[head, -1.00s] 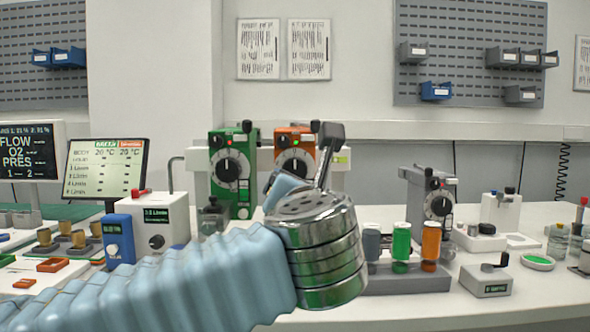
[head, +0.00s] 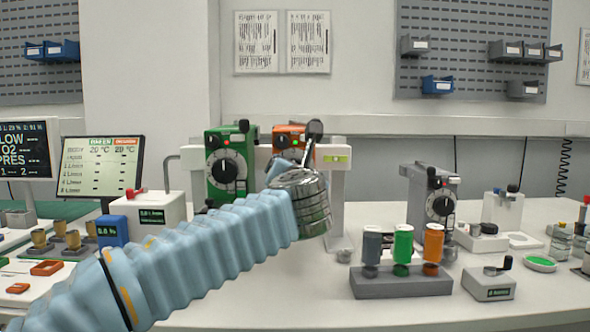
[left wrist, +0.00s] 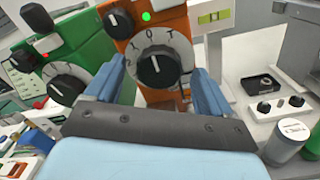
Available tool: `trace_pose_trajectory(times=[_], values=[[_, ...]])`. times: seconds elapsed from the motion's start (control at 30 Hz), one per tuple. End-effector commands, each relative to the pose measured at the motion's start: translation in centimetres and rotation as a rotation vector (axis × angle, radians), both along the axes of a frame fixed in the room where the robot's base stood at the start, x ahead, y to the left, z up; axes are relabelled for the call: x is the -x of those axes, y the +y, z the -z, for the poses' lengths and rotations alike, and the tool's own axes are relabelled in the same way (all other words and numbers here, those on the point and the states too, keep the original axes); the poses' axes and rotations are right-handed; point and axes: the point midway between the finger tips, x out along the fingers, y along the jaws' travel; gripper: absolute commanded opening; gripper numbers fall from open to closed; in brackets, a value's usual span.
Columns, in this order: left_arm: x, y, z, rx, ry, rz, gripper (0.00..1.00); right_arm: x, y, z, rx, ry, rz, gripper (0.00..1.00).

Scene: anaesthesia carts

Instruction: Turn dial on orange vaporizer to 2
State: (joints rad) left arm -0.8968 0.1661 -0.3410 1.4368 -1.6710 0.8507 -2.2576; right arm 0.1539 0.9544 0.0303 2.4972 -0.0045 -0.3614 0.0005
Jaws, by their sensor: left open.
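The orange vaporizer (head: 290,136) stands on the white rack beside the green vaporizer (head: 231,165); my left arm and wrist hide most of its front in the head view. In the left wrist view the orange vaporizer (left wrist: 183,104) fills the middle, with its black dial (left wrist: 158,68) on a pale numbered ring and a smaller black knob and green light above. My left gripper (left wrist: 165,80) is open, its two blue fingers on either side of the dial. The jaws look empty; whether a fingertip touches the dial I cannot tell. My right gripper is not in view.
The green vaporizer's dial (left wrist: 68,83) is close on the left. A grey vaporizer (head: 432,200) stands to the right. A grey holder (head: 400,287) with grey, green and orange bottles is in front.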

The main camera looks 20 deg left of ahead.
Motion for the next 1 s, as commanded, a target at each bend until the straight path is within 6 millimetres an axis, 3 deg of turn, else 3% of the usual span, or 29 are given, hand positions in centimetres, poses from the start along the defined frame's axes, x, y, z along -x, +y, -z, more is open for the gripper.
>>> trace_pose_trajectory(times=[0.3,0.67,1.0], values=[[-0.29,0.09,-0.01,0.001,-0.001,0.0,0.82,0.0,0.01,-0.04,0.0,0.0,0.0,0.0],[-0.26,0.09,0.0,0.001,0.0,0.0,0.27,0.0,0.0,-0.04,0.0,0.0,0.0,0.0],[-0.27,0.14,0.05,0.048,-0.014,0.002,0.26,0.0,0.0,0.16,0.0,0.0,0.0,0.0]])
